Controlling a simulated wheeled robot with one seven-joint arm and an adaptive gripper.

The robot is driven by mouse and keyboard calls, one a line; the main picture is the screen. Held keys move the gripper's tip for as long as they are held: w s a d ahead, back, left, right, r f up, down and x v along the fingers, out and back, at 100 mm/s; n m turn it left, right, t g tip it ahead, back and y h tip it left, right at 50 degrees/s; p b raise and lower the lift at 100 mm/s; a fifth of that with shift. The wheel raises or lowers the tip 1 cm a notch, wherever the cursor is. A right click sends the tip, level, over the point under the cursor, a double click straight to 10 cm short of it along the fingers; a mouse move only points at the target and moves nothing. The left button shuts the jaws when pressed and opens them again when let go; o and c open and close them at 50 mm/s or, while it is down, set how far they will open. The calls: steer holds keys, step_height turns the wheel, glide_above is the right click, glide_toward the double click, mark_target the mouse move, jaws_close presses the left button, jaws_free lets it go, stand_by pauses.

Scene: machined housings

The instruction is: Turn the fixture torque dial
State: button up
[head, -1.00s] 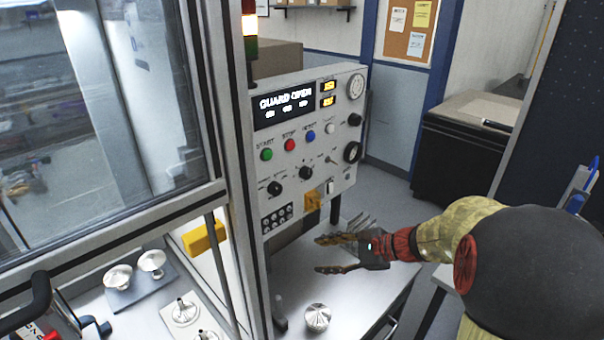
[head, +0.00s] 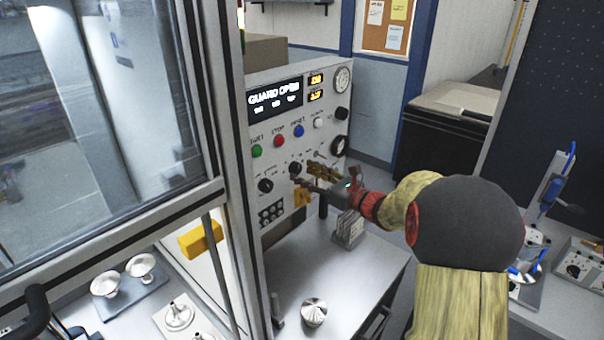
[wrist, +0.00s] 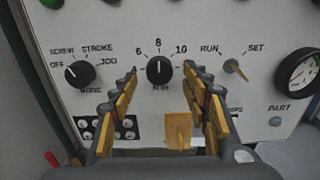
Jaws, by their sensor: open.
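The torque dial is a black knob (wrist: 159,70) with a white pointer line, on a scale from 4 to 10 with 8 at the top. Its line points up near 8. In the head view the dial (head: 295,168) is on the light grey control panel (head: 330,115). My gripper (wrist: 160,85) is open, its yellow-padded fingers either side of the dial's lower area in the wrist view. In the head view my gripper (head: 303,172) is close in front of the panel. I cannot tell whether the fingers touch the knob.
A MODE knob (wrist: 81,73) is to the left and a RUN/SET switch (wrist: 236,70) to the right. A yellow tab (wrist: 178,130) sticks out below the dial. A round metal part (head: 314,312) stands on the bench. The cabinet frame (head: 222,150) borders the panel on the left.

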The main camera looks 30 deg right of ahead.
steer(key=shift+x, duration=0.85)
steer(key=shift+c, duration=1.4)
steer(key=c, duration=0.7)
steer(key=shift+c, duration=0.9)
